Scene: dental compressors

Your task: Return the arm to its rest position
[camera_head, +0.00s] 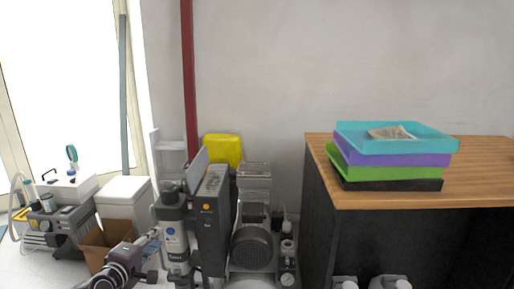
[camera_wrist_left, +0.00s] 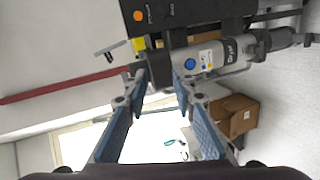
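My left arm enters the head view at the bottom, left of centre. Its gripper (camera_head: 150,255) is in front of the cardboard box and next to a grey upright cylinder (camera_head: 175,243). In the left wrist view, the two blue-padded fingers of the left gripper (camera_wrist_left: 160,84) stand apart with a clear gap. I see nothing held between them. The dark end of the cylinder (camera_wrist_left: 205,57) shows beyond the fingertips; whether they touch it I cannot tell. My right gripper is in neither view.
A compressor (camera_head: 252,245) and a dark upright unit (camera_head: 213,215) stand close beside the cylinder. An open cardboard box (camera_head: 95,252) is at the left. Stacked coloured trays (camera_head: 395,145) sit on a wood-topped cabinet (camera_head: 480,180) at the right. A red pipe (camera_head: 189,80) runs up the wall.

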